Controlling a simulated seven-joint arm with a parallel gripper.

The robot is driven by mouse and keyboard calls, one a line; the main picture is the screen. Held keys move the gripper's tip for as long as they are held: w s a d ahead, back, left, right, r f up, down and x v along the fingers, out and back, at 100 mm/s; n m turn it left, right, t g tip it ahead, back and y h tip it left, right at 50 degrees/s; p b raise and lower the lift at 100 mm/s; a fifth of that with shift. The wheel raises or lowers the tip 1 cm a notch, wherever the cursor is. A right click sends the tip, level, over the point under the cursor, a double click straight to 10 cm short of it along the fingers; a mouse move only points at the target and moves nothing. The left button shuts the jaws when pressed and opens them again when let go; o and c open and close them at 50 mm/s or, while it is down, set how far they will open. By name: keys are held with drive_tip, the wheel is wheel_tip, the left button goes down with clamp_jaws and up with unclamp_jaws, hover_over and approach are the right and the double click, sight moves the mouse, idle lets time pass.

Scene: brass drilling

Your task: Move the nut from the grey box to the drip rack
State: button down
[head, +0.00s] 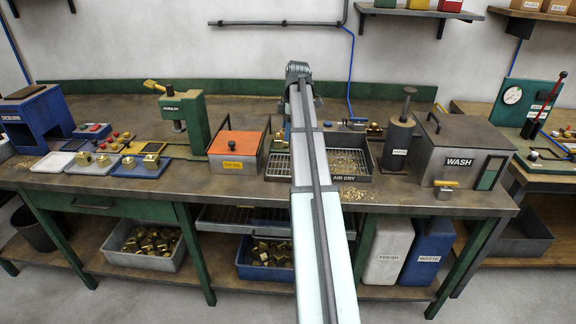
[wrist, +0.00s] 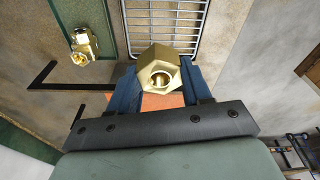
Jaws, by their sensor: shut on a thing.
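A brass hex nut (wrist: 160,76) is between the blue fingers of my gripper (wrist: 161,80) in the wrist view, its threaded hole facing the camera. My gripper is shut on it. A wire rack (wrist: 168,22) shows beyond the nut in the wrist view. A grey WASH box (head: 462,150) stands right; which grey box is meant is unclear.
A brass fitting (wrist: 83,46) shows left of the nut in the wrist view. A dark cylinder (head: 398,140) stands between the AIR DRY tray and the WASH box. A green press (head: 184,120) stands left of the orange-lidded box. The bench front edge is mostly clear.

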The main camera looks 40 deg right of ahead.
sight(287, 164)
drive_tip(key=shift+s+a+f+m, duration=0.1)
drive_tip(key=shift+s+a+m, duration=0.15)
drive_tip(key=shift+s+m, duration=0.15)
drive_tip(key=shift+f+m, duration=0.15)
drive_tip(key=shift+m, duration=0.65)
drive_tip(key=shift+f, duration=4.85)
drive_tip(key=shift+f, duration=0.1)
drive_tip(key=shift+c, duration=2.4)
unclamp_jaws()
wheel_tip(287, 164, up, 12)
drive_tip(key=s+d, duration=0.1)
drive_tip(key=shift+s+d, duration=0.15)
drive_tip(key=shift+d, duration=0.05)
